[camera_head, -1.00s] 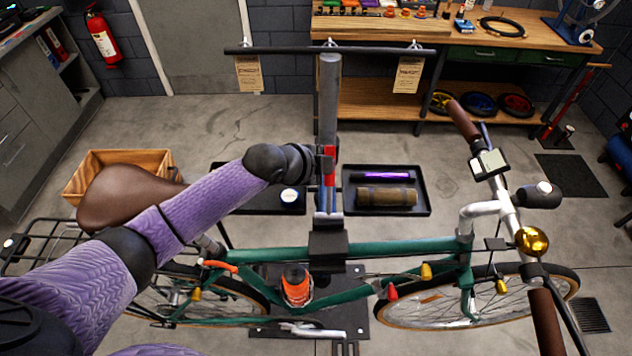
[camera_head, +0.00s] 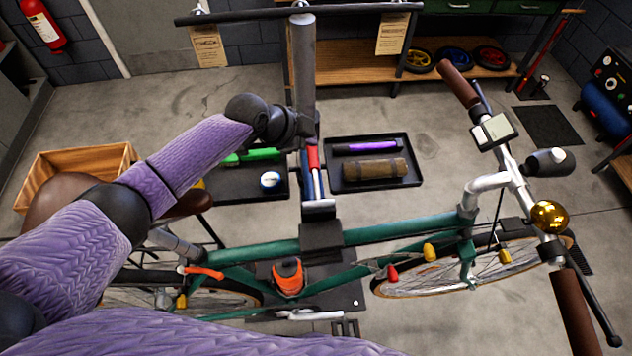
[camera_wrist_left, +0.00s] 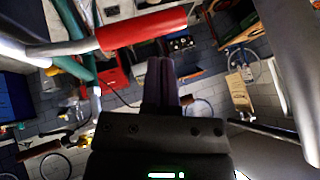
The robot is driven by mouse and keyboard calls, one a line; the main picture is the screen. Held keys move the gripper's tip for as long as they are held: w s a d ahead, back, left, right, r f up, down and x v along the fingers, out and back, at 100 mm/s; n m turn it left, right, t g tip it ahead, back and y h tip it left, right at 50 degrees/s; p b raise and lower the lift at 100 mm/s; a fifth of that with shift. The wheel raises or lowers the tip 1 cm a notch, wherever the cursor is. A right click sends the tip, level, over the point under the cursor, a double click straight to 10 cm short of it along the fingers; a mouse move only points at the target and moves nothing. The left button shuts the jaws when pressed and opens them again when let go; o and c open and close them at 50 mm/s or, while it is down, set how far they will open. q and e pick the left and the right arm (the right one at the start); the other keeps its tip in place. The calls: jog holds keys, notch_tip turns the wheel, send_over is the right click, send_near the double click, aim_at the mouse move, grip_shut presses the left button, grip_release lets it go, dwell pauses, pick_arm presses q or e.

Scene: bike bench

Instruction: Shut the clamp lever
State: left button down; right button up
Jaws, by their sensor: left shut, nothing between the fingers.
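The clamp lever has a red grip (camera_head: 313,157) and stands along the grey stand post (camera_head: 302,75), above the dark clamp (camera_head: 320,235) at the bike's green top tube. In the left wrist view the red grip (camera_wrist_left: 142,28) lies across the top, on a metal rod. My left gripper (camera_head: 303,126) is beside the post, just above the red grip. Its dark fingers show shut and empty in the left wrist view (camera_wrist_left: 160,82), just below the grip in the picture. I cannot tell whether they touch it. My right gripper is not in view.
The green bike (camera_head: 390,231) hangs across the front, with handlebars at right. Two black trays (camera_head: 418,176) lie on the floor behind it. A wooden crate (camera_head: 75,160) is at left. A horizontal bar (camera_head: 350,11) with tags crosses the post top.

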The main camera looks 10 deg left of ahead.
pick_arm(q)
jog(key=shift+w+f, duration=0.1)
jog(key=shift+f, duration=0.05)
dwell(0.5)
jog(key=v, duration=1)
jog(key=shift+w, duration=0.15)
